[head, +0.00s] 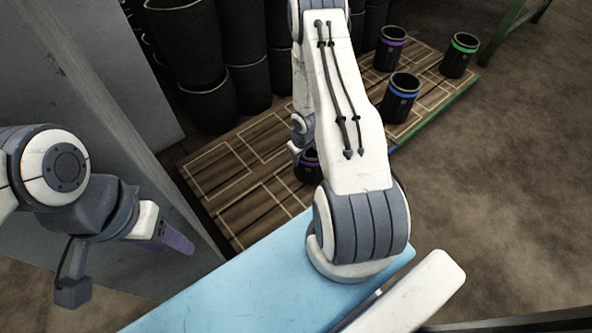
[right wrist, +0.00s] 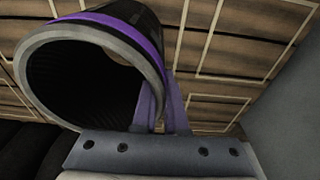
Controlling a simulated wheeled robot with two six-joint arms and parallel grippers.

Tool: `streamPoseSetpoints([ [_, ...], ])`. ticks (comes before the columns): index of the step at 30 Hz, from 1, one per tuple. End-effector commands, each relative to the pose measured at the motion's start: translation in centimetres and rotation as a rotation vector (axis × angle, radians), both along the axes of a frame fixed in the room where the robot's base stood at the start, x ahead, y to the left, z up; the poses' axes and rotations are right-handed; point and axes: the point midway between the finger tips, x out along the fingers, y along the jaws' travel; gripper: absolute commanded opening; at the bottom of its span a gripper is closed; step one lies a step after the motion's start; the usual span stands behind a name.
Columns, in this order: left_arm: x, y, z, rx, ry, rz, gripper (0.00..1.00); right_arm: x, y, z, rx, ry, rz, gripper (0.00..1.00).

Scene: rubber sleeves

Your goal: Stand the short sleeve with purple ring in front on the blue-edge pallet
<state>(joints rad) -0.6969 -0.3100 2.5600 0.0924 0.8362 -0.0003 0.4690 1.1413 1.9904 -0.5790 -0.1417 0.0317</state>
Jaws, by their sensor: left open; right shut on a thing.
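A short black sleeve with a purple ring (right wrist: 150,35) is held at its rim by my right gripper (right wrist: 163,105), with its open mouth toward the wrist camera. In the head view this sleeve (head: 306,170) is over the near part of the wooden pallet boards, mostly hidden behind my right arm. I cannot tell whether its base touches the boards. The pallet's blue edge (head: 394,150) shows just right of my right arm. My left gripper (head: 172,240) is open and empty at the left, away from the pallet.
A blue-ring sleeve (head: 400,98), another purple-ring sleeve (head: 390,48) and a green-ring sleeve (head: 460,55) stand at the right. A green edge (head: 440,112) continues past the blue one. Large black sleeves (head: 205,100) stand behind. Boards left of the held sleeve (head: 230,190) are bare.

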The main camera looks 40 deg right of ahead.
Motion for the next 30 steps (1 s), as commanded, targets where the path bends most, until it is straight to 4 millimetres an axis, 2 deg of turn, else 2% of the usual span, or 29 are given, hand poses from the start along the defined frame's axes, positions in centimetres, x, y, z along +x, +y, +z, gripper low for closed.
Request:
streamPoseSetpoints([
  [5, 0.0, 0.0, -0.8, 0.0, 0.0, 0.0, 0.5, 0.3, 0.3, -0.9, -0.001, -0.002, 0.0, 0.0],
  [12, 0.0, 0.0, -3.4, 0.0, 0.0, 0.0, 0.5, 0.3, 0.3, -4.2, 0.0, -0.001, -0.001, 0.0],
  [25, 0.0, 0.0, -3.5, 0.0, 0.0, 0.0, 0.5, 0.3, 0.2, -4.5, -0.001, -0.002, 0.0, 0.0],
  [27, 0.0, 0.0, -3.4, 0.0, 0.0, 0.0, 0.5, 0.2, 0.2, -4.5, 0.0, 0.0, 0.0, 0.33],
  [28, 0.0, 0.0, -3.4, 0.0, 0.0, 0.0, 0.5, 0.2, 0.2, -4.5, 0.0, 0.0, 0.0, 0.4],
  [30, 0.0, 0.0, -3.4, 0.0, 0.0, 0.0, 0.5, 0.2, 0.2, -4.5, 0.0, 0.0, 0.0, 0.4],
])
